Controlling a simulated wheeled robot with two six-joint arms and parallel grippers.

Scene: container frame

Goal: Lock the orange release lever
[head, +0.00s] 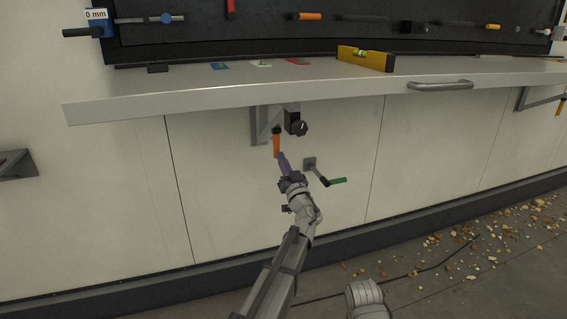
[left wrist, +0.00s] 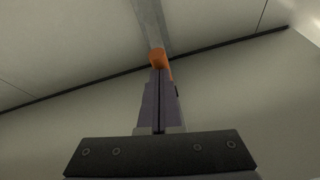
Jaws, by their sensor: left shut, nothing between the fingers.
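The orange release lever (head: 276,144) hangs down below the shelf edge, under a grey bracket (head: 259,125) on the wall. My left gripper (head: 281,156) is shut, and its purple fingertips are right at the lever's lower end. In the left wrist view the shut fingers (left wrist: 160,75) point at the orange lever (left wrist: 158,57), which shows just beyond and partly behind the tips. A grey bar runs up from the lever there. I cannot tell whether the tips touch the lever. My right gripper does not show.
A green-handled crank (head: 337,181) sticks out from the wall to the right of my left gripper. A black knob (head: 297,125) is above it under the shelf (head: 200,101). A yellow spirit level (head: 365,58) lies on the shelf. Debris (head: 480,240) covers the floor at right.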

